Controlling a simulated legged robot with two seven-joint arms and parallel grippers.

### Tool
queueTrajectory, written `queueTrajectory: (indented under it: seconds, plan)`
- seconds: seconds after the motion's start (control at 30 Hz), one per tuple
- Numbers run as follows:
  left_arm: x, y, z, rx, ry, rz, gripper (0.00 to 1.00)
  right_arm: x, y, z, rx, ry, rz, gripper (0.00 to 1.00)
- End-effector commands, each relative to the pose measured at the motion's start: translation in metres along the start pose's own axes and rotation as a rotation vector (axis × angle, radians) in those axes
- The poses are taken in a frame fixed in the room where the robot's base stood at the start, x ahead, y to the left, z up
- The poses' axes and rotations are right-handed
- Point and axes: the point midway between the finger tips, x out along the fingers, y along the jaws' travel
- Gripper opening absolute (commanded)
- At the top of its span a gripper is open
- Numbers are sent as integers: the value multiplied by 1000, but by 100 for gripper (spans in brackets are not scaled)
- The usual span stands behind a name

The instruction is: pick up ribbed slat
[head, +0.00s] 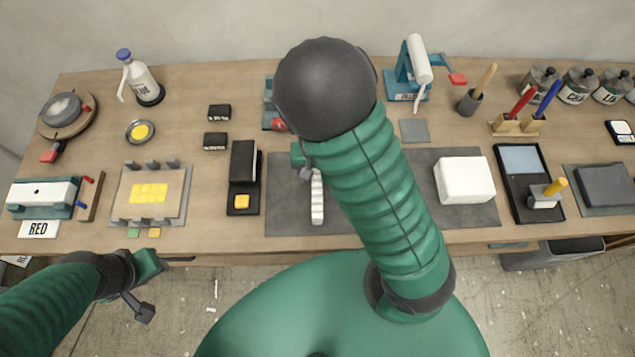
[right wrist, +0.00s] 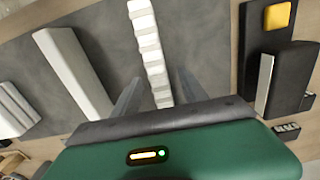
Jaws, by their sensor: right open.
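The ribbed slat (head: 317,198) is a narrow white bar with cross ridges, lying on the dark grey mat (head: 287,215). In the right wrist view the slat (right wrist: 147,40) runs up from the gripper body's edge, which hides its near end. My right gripper (right wrist: 155,88) is open, with one finger on each side of the slat and gaps between. In the head view my right arm hides most of that gripper. My left gripper (head: 150,268) is in front of the table's front edge, apart from the slat; its jaws are unclear.
A plain white bar (right wrist: 72,70) lies left of the slat in the right wrist view. A black box on a tray with a yellow pad (head: 242,201) stands left of the mat in the head view. A white block (head: 465,180) sits on the mat's right part.

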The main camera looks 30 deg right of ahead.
Motion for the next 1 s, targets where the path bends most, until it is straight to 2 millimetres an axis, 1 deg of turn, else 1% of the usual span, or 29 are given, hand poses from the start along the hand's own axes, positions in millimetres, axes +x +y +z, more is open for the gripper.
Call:
queueTrajectory:
  seconds: [0.2, 0.3, 0.37, 0.53, 0.9, 0.93, 1.0]
  plan:
    - [6, 0, 1, -1, 0, 0, 36, 38, 7, -7, 3, -4, -1, 51]
    - [7, 0, 2, -1, 0, 0, 36, 50, 7, -8, 3, -4, -3, 51]
    - [7, 0, 2, -1, 0, 0, 36, 52, 8, -10, 1, -5, -4, 51]
    - [7, 0, 2, -1, 0, 0, 36, 52, 7, -9, 0, -3, -4, 51]
    - [7, 0, 2, -1, 0, 0, 36, 50, 4, -7, 0, -1, -1, 2]
    - [7, 0, 2, -1, 0, 0, 36, 51, 5, -7, 0, -2, -1, 0]
    - [7, 0, 2, -1, 0, 0, 36, 51, 6, -8, 0, -2, -2, 0]
